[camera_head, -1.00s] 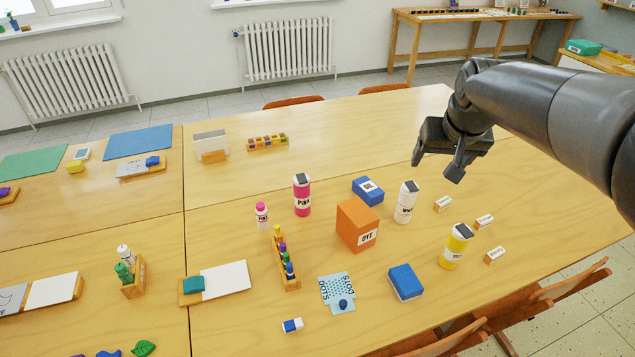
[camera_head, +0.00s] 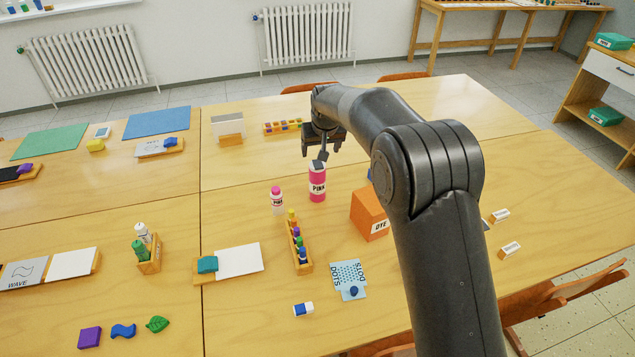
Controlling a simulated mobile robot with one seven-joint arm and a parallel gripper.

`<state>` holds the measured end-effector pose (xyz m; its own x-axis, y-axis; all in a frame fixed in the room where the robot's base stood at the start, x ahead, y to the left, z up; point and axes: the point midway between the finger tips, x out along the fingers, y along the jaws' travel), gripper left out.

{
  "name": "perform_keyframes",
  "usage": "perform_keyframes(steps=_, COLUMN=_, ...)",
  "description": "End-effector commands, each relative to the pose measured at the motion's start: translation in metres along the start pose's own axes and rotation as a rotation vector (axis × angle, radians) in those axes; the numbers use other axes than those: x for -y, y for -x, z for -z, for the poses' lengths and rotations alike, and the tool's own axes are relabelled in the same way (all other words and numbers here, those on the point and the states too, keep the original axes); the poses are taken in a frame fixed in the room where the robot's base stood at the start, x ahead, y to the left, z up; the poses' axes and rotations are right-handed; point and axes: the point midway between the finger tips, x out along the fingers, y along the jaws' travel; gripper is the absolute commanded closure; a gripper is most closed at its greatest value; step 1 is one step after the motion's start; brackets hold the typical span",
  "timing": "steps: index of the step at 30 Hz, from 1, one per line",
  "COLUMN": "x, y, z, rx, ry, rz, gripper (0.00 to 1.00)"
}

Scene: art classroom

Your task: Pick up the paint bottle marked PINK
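The large pink paint bottle (camera_head: 317,186) stands upright on the table, with a dark cap and a white label reading PINK. A smaller bottle (camera_head: 277,201) with a pink cap and pale body stands to its left; its small label seems to read PINK too. My gripper (camera_head: 317,152) hangs over the table just above the large bottle's cap in the picture. Its fingers point down and look apart, with nothing visible between them. I cannot tell whether a finger touches the cap.
The orange DYE box (camera_head: 370,213) stands right of the bottles. A wooden rack (camera_head: 300,254) of small colored bottles is in front. My arm hides the table's right middle. A paint set (camera_head: 283,127) and a card holder (camera_head: 228,128) stand behind, left of my gripper.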

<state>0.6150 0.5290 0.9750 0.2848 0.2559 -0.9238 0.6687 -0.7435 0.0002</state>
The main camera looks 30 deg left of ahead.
Motion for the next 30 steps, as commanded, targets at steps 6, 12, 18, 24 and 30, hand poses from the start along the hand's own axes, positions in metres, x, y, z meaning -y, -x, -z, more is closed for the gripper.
perform_keyframes(steps=6, x=0.002, y=-0.033, z=0.000, rx=0.003, ry=0.002, rz=0.001, gripper=0.26)
perform_keyframes(steps=12, x=0.002, y=-0.055, z=0.000, rx=0.001, ry=0.002, rz=0.001, gripper=0.26)
perform_keyframes(steps=18, x=0.002, y=-0.072, z=0.000, rx=0.001, ry=0.002, rz=0.001, gripper=0.26)
perform_keyframes(steps=24, x=0.002, y=-0.100, z=-0.001, rx=0.002, ry=0.002, rz=0.001, gripper=0.26)
perform_keyframes(steps=30, x=0.002, y=-0.110, z=-0.001, rx=0.000, ry=0.002, rz=0.001, gripper=0.26)
